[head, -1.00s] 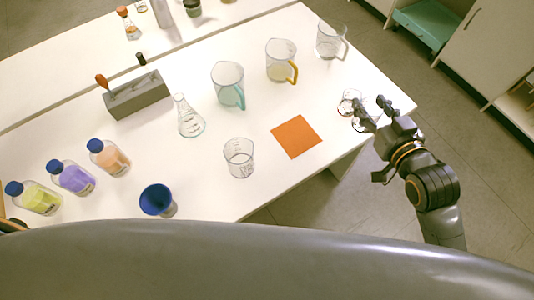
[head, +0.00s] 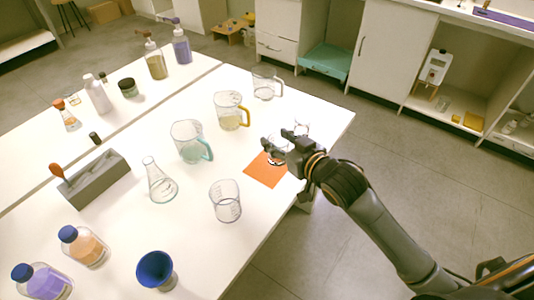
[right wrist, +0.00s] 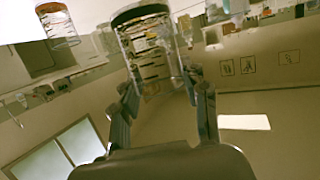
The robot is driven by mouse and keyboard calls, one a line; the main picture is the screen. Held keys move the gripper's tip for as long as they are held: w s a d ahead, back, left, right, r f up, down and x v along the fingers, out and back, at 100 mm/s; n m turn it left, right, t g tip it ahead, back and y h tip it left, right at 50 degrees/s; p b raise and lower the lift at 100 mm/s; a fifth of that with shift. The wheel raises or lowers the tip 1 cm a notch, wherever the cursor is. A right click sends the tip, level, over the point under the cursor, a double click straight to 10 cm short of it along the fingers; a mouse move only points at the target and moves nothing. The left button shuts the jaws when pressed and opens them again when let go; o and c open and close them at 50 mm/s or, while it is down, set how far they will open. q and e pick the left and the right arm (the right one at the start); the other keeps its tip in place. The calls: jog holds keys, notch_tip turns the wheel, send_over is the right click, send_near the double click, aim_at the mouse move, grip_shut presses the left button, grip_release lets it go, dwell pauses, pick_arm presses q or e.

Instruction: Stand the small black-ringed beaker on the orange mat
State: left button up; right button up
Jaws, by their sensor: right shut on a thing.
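The small clear beaker with the black ring (right wrist: 143,14) is between the fingers of my right gripper (head: 278,139) in the right wrist view. In the head view the held beaker (head: 278,157) shows at the fingertips, over the far right part of the orange mat (head: 261,174). I cannot tell whether its base touches the mat. My right gripper is shut on it, and its fingers hide part of it. My left gripper is not in view.
A larger clear beaker (head: 226,203) stands left of the mat. A teal-handled jug (head: 190,142) and a yellow-handled jug (head: 229,111) stand farther back. The table's right edge is close.

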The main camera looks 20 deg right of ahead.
aim_at(284, 164)
jog(key=shift+w+a+f+b, duration=0.1)
jog(key=shift+w+a+f, duration=0.1)
jog(key=shift+w+f, duration=1)
jog(key=shift+w+a+f+b, duration=0.2)
jog(key=shift+w+f, duration=0.25)
jog(key=shift+f, duration=1.4)
jog(key=shift+w+a+f+b, duration=0.1)
jog(key=shift+w+a+f, duration=0.1)
jog(key=shift+w+f, duration=1)
jog(key=shift+s+f, duration=0.35)
jog(key=shift+f, duration=0.1)
jog(key=o, duration=1.1)
jog(key=shift+o, duration=0.2)
jog(key=shift+r, duration=0.25)
jog(key=v, duration=1.2)
